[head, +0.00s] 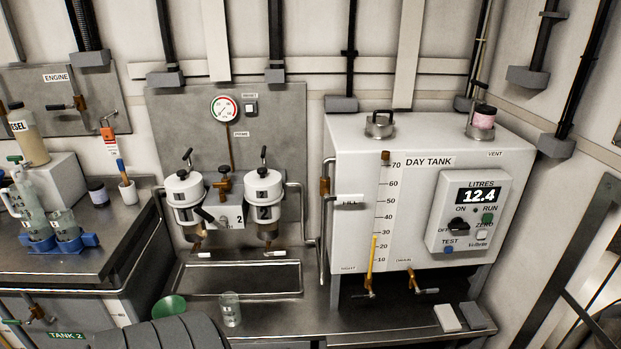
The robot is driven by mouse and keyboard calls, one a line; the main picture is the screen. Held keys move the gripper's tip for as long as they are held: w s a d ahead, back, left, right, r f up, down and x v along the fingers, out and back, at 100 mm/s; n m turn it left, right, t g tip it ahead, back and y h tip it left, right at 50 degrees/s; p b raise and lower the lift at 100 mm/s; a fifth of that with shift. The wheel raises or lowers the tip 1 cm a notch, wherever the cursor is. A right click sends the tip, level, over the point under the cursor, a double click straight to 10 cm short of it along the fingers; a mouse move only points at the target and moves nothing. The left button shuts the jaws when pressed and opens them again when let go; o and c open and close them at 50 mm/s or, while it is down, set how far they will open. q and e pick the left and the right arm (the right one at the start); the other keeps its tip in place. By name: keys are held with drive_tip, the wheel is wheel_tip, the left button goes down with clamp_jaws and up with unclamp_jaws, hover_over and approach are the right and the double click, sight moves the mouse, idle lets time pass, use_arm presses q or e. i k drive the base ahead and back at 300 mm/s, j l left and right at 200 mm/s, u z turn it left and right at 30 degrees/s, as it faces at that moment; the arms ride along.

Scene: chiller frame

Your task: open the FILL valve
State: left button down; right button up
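The FILL valve (325,186) is a small brass body on the vertical grey pipe along the left side of the white DAY TANK (430,135). A pale lever-like bar (349,197) reaches right from it, level and across the pipe, over the top of the FILL label (350,204). Whether this bar is the valve's handle is hard to tell at this size. Neither of my grippers shows in the head view, and nothing is touching the valve.
The display (478,194) reads 12.4 litres. Two white-topped filter canisters (264,188) stand left of the tank. Brass drain taps (418,284) hang below it. A glass beaker (230,308) and green funnel (168,306) stand on the bench. Bench space below the tank is mostly clear.

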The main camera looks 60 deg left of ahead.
sight(327, 197)
drive_tip(key=k+j+u, duration=0.15)
drive_tip(key=u, duration=1.75)
